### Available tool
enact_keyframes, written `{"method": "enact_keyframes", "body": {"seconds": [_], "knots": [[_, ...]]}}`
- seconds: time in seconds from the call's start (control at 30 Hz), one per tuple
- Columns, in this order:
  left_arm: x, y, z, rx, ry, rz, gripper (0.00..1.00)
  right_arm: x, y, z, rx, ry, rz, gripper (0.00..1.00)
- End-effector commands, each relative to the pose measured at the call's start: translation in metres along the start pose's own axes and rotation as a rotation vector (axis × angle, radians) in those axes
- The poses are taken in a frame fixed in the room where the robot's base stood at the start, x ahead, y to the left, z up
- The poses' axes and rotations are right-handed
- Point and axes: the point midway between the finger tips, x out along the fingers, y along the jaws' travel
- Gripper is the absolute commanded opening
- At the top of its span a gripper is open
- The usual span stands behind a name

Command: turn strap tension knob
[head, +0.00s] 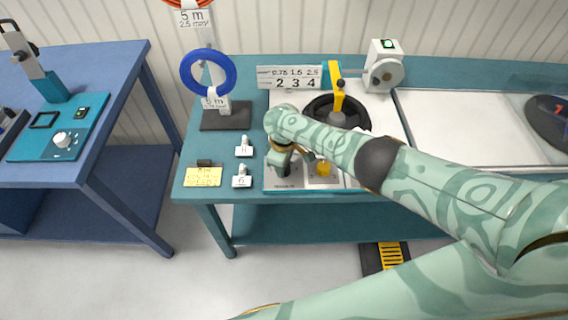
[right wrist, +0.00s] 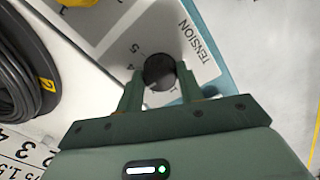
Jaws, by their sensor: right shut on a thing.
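The strap tension knob (right wrist: 158,70) is a round black knob on a grey panel marked TENSION, with a number scale around it, in the right wrist view. My right gripper (right wrist: 157,88) has one finger on each side of the knob and is shut on it. In the head view my right gripper (head: 283,168) points down at the front left of the machine's panel, and its wrist and fingers mostly hide the knob. I cannot read the knob's exact setting. My left gripper is not in view.
Beside the gripper are a yellow knob (head: 323,169) and a black reel (head: 336,109) with a yellow arm. A blue cable coil (head: 208,72) hangs on a stand at left. Small white labelled weights (head: 242,177) and a yellow note (head: 203,176) lie on the teal table (head: 262,68).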

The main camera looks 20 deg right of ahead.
Motion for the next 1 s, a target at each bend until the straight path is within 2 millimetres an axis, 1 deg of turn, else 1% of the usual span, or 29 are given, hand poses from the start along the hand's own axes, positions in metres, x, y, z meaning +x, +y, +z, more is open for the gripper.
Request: {"method": "enact_keyframes", "body": {"seconds": [0.1,0.13,0.2,0.47,0.57,0.67,0.77,0.9,1.0], "knots": [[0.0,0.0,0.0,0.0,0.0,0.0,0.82,0.0,-0.001,-0.001,-0.001,0.001,-0.001,0.14],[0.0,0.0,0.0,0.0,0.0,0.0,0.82,0.0,-0.001,-0.001,-0.002,0.001,-0.001,0.42],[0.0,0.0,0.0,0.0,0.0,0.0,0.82,0.0,-0.001,-0.001,-0.002,0.001,0.0,0.58],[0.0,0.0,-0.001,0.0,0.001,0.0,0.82,-0.001,0.0,-0.001,-0.002,0.001,0.0,0.58],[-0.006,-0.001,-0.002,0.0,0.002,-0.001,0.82,-0.008,0.0,-0.001,-0.002,0.003,0.0,0.58],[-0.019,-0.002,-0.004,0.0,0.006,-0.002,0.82,-0.026,0.0,-0.001,-0.003,0.003,0.001,0.58],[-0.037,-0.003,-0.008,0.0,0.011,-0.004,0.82,-0.053,0.0,-0.001,-0.003,0.005,0.001,0.58],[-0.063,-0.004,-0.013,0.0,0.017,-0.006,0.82,-0.093,0.0,-0.001,-0.003,0.004,0.002,0.58],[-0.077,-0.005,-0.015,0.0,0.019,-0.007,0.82,-0.118,0.0,-0.001,-0.003,0.004,0.001,0.58]]}}
